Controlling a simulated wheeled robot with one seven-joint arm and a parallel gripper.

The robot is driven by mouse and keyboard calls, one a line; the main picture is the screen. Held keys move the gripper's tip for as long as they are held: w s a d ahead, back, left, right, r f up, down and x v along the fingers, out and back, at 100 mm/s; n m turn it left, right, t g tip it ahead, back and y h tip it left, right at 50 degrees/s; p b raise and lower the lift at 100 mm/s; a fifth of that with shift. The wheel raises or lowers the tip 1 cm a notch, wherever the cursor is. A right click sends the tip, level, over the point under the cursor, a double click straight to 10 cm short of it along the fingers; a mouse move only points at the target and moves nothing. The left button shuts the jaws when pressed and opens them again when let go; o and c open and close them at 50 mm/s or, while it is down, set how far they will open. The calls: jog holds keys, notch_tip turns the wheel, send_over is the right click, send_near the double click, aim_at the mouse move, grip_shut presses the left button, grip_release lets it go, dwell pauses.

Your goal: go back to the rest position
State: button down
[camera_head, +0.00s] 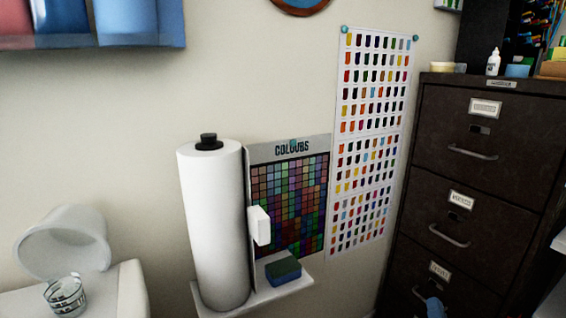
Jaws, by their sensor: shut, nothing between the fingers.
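My gripper and arm do not show in the head view. A clear measuring cup (65,295) with dark markings stands at the lower left on a white surface (118,292). A whitish translucent tub (62,243) lies tilted behind it, its open mouth facing left and down. I cannot tell whether the cup holds anything.
A paper towel roll (213,230) stands on a small white wall shelf (262,294) beside a blue-green sponge (283,269). A dark filing cabinet (468,185) fills the right side. A blue shelf (110,25) hangs upper left. A small blue thing (434,307) is cut off below.

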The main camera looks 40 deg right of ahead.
jog(key=s+a+r+n+t+y, duration=0.1)
jog(key=s+a+r+n+y, duration=0.2)
jog(key=a, duration=0.7)
jog(key=s+a+r+n+y, duration=0.2)
jog(key=s+a+n+y, duration=0.3)
jog(key=a+n+y, duration=0.3)
jog(key=s+a+r+n+t+y, duration=0.1)
jog(key=s+a+r+n+y, duration=0.2)
jog(key=a+n, duration=0.5)
jog(key=s+a+y, duration=0.1)
jog(key=a+y, duration=0.1)
jog(key=a, duration=0.4)
jog(key=shift+s+a+r+n+t+y, duration=0.2)
jog(key=shift+s+r+n+t+y, duration=0.1)
jog(key=shift+s, duration=0.1)
